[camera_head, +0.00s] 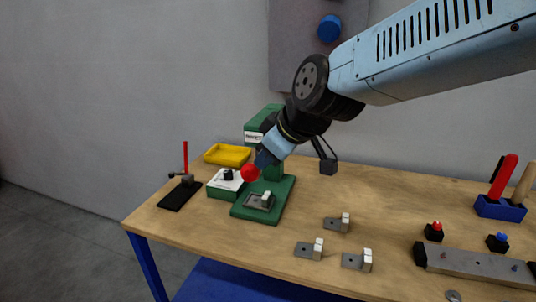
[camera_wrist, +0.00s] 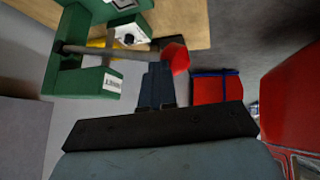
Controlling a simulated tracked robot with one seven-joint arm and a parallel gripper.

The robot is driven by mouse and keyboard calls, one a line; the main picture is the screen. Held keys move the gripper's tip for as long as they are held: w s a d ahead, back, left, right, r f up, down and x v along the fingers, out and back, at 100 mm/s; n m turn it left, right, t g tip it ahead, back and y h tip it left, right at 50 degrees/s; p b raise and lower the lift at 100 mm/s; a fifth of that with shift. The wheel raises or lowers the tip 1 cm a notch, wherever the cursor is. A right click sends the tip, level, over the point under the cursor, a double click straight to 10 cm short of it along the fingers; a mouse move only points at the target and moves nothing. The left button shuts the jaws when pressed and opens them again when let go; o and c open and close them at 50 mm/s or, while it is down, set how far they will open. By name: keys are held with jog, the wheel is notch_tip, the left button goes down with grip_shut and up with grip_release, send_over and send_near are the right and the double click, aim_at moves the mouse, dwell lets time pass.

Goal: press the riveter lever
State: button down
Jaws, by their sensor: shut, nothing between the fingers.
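The green riveter (camera_head: 281,195) stands near the left end of the workbench, with a small grey bracket (camera_head: 262,201) on its base. The riveter also shows at the left of the wrist view (camera_wrist: 98,82). Its grey lever (camera_wrist: 120,54) runs sideways from the green body and ends in a red knob (camera_wrist: 174,56). The knob (camera_head: 250,173) also shows in the head view. My gripper (camera_head: 264,159) is shut and empty, its blue-grey fingers (camera_wrist: 157,66) pointing at the knob end of the lever. Whether they touch it I cannot tell. My wrist hides part of the riveter.
A green and white box with a black knob (camera_head: 228,176), a yellow tray (camera_head: 227,155) and a black stand with a red handle (camera_head: 181,193) lie left of the riveter. Several brackets (camera_head: 337,224) lie right of it. The bench's front left is clear.

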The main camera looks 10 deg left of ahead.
jog(key=shift+s+f, duration=0.5)
jog(key=shift+f, duration=0.4)
jog(key=shift+r, duration=0.1)
jog(key=v, duration=1.3)
jog(key=shift+w, duration=0.2)
jog(key=shift+r, duration=0.1)
jog(key=d+f+m+h, duration=0.3)
jog(key=d+m, duration=0.4)
jog(key=d, duration=0.5)
jog(key=d+f+m+t+h, duration=0.1)
jog(key=d+f+m+h, duration=0.2)
jog(key=d+m, duration=0.4)
jog(key=d+f, duration=0.1)
jog(key=d, duration=0.5)
jog(key=shift+s+f, duration=0.3)
jog(key=shift+f, duration=0.05)
